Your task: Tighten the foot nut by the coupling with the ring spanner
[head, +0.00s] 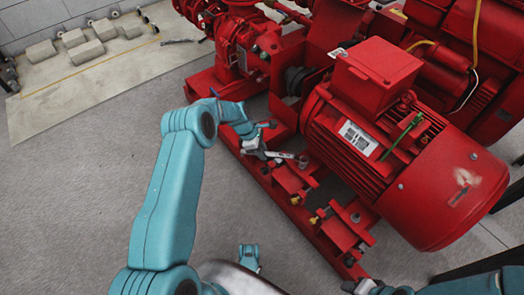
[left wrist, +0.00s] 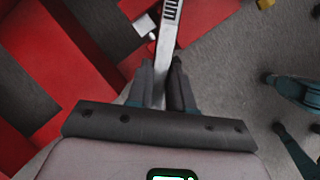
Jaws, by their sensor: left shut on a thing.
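My left gripper (head: 258,150) is shut on the grey ring spanner (head: 284,156) beside the red motor's foot at the coupling end. The spanner points right, its ring end at the motor foot (head: 291,178). I cannot tell whether the ring sits around the foot nut, which is hidden or too small to make out. In the left wrist view the spanner (left wrist: 167,40) runs up between the fingers of the left gripper (left wrist: 162,70) and out of the top edge. My right gripper (head: 364,287) shows at the bottom edge, partly cut off; its jaws are unclear.
The red motor (head: 385,140) stands right of the spanner, with the dark coupling (head: 296,80) behind. The red base rail (head: 285,212) runs below it, with brass bolts. Another tool (head: 178,42) lies on the mat near grey blocks (head: 75,40). Grey floor at left is clear.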

